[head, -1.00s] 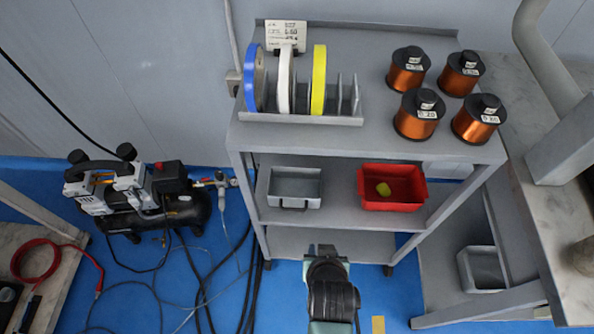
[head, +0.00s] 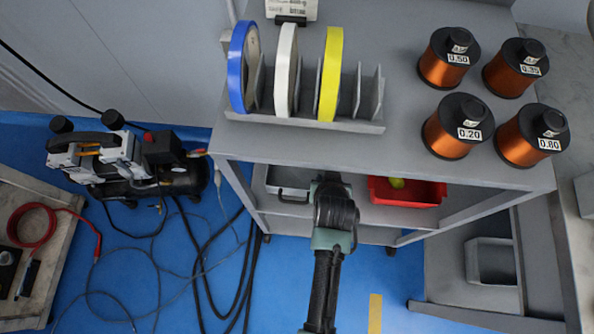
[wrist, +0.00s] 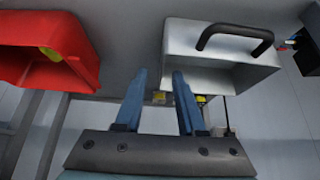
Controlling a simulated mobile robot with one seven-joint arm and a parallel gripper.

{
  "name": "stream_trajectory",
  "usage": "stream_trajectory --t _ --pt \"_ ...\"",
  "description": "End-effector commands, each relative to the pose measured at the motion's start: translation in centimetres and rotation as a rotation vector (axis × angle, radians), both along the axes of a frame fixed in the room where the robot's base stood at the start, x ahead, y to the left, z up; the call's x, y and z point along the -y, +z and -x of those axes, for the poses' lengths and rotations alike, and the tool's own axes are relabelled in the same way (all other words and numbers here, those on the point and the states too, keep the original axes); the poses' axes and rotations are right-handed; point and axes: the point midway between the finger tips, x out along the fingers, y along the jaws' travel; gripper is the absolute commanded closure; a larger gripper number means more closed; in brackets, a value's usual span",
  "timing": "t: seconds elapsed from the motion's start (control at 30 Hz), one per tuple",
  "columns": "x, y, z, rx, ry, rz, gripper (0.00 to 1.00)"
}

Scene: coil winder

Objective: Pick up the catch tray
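The grey metal tray (head: 268,181) with a dark bar handle sits on the middle shelf of the rack, at its left; I take it as the catch tray. The top shelf and my arm partly hide it. In the wrist view the tray (wrist: 215,72) is at upper right, its handle at the top. My gripper (head: 328,180) is at the front of the middle shelf, just right of the tray in the head view. In the wrist view its two blue fingers (wrist: 159,74) are apart with nothing between them, their tips near the tray's left edge. I cannot tell whether they touch it.
A red bin (head: 405,192) holding a yellow-green item stands right of the tray on the same shelf. The top shelf (head: 400,150) overhangs, carrying tape reels (head: 333,75) and copper wire spools (head: 447,58). A grey bin (head: 492,262) is lower right. Hoses lie on the blue floor.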

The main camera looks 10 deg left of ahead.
Motion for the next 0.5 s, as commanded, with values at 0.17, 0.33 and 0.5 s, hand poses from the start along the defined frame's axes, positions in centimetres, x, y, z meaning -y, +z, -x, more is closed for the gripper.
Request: stream_trajectory --t 0.17,0.33,0.5 --pt "0.0 -1.2 -0.7 0.0 0.0 0.0 0.61" --pt "-0.3 -3.4 -1.4 -0.001 0.002 -0.001 0.61" --pt "-0.4 -5.3 -2.5 0.001 0.0 0.0 0.61"
